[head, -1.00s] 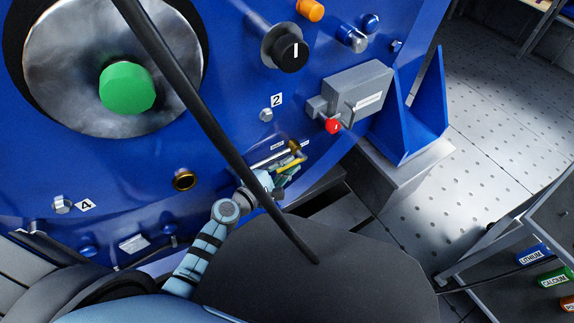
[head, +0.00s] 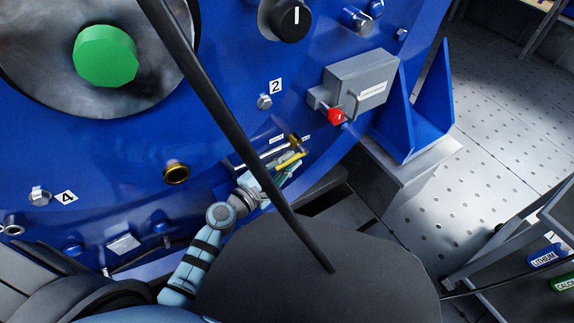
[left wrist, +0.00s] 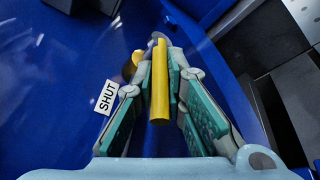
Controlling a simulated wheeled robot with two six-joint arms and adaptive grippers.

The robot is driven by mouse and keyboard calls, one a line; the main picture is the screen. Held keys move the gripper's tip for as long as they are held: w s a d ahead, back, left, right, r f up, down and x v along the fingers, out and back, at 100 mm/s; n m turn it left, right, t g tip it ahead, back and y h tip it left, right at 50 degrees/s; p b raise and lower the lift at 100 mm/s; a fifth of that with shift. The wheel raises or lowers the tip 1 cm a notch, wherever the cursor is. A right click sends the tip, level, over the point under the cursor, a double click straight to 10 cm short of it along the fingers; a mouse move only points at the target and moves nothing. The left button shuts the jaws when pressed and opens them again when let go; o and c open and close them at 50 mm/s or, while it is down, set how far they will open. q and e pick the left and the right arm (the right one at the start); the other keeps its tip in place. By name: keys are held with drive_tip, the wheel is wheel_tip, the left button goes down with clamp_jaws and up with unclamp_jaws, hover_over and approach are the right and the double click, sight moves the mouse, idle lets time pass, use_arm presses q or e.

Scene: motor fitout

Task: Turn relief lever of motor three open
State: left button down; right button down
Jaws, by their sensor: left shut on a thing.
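The yellow relief lever (head: 289,159) sits low on the blue motor housing, beside a brass fitting (head: 293,140). My left gripper (head: 281,173) reaches it from below left and is shut on it. In the left wrist view the yellow lever (left wrist: 159,88) stands between the green-padded fingers of my left gripper (left wrist: 160,75). A white "SHUT" label (left wrist: 106,97) is on the blue surface just left of the fingers. The lever's pivot end is partly hidden by the fingertips. My right gripper is not in view.
A grey box (head: 357,82) with a red knob (head: 336,116) is mounted above right of the lever. A black cable (head: 215,105) hangs across the head view. A blue bracket (head: 425,110) stands at right. Open floor (head: 490,140) lies further right.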

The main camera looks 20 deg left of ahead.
use_arm(q)
drive_tip(key=c, duration=1.6)
unclamp_jaws()
drive_tip(key=shift+c, duration=0.2)
drive_tip(key=shift+s, duration=0.1)
drive_tip(key=v, duration=1.2)
drive_tip(key=shift+a, duration=0.1)
